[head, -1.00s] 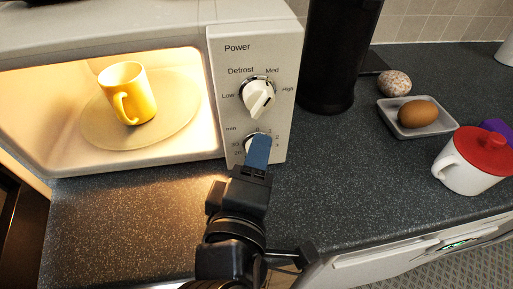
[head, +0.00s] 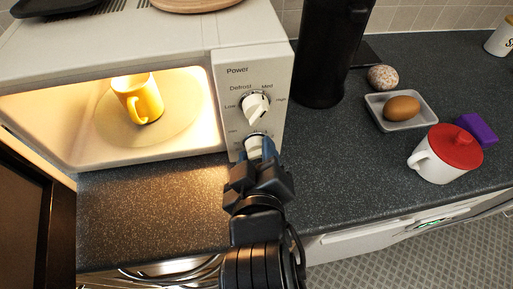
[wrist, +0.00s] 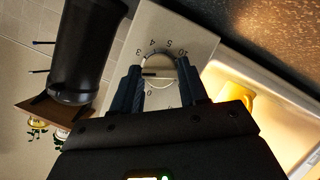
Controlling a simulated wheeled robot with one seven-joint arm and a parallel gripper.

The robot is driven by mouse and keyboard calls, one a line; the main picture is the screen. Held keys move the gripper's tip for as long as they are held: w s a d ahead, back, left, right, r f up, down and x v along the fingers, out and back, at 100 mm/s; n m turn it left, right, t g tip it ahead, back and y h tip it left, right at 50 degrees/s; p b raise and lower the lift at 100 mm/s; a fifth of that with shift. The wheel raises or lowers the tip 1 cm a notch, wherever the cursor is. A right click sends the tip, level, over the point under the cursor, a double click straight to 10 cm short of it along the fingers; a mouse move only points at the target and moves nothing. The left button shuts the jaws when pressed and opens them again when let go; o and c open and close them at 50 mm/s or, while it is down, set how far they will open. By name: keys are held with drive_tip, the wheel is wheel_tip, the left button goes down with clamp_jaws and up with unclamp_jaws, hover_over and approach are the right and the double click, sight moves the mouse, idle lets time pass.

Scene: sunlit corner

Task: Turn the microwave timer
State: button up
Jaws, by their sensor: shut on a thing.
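The microwave (head: 170,45) stands at the left of the counter, its lit inside open to the front. Its panel carries a white power knob (head: 255,106) above and the white timer knob (head: 254,144) below. My gripper (head: 259,158) is at the timer knob, its blue fingers mostly in front of it. In the wrist view the fingers lie on either side of the timer knob (wrist: 158,73), and my gripper (wrist: 160,86) is shut on it. Numbers show around the dial; part of the knob and scale is hidden by the fingers.
A yellow mug (head: 146,98) stands on the turntable (head: 188,118). The dark open door (head: 30,190) is at the left. A black cylinder (head: 322,60) is right of the panel.

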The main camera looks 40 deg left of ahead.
drive_tip(key=shift+w+r, duration=0.1)
drive_tip(key=shift+r, duration=0.05)
idle(0.5)
drive_tip(key=o, duration=1)
drive_tip(key=b+v, duration=0.1)
drive_tip(key=v, duration=0.6)
drive_tip(key=shift+s+d, duration=0.2)
drive_tip(key=shift+d, duration=0.15)
drive_tip(key=shift+r, duration=0.1)
